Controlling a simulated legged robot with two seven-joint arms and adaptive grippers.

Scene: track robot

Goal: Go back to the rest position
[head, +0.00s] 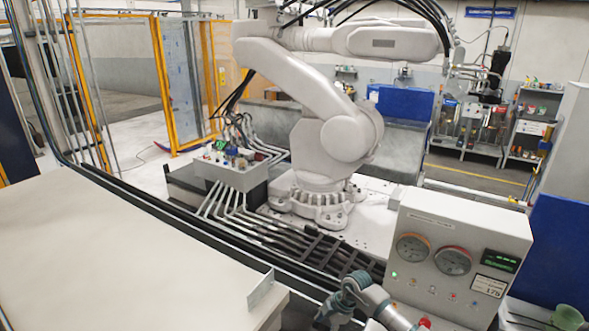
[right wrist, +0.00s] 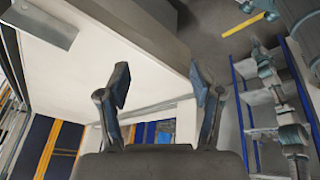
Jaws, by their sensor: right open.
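My right gripper (right wrist: 163,88) shows in the right wrist view with its two dark fingers spread apart and nothing between them. A pale table edge and the floor lie beyond the fingers. In the head view, a grey and teal part of my arm (head: 358,295) shows at the bottom middle, between the white table and the control box. The fingers cannot be made out clearly there. My left gripper is in neither view.
A white table (head: 120,250) fills the lower left. A control box (head: 455,250) with gauges and lights stands at the lower right, close to my arm. A large white industrial robot (head: 330,130) stands behind. A green cup (head: 568,316) is at the bottom right.

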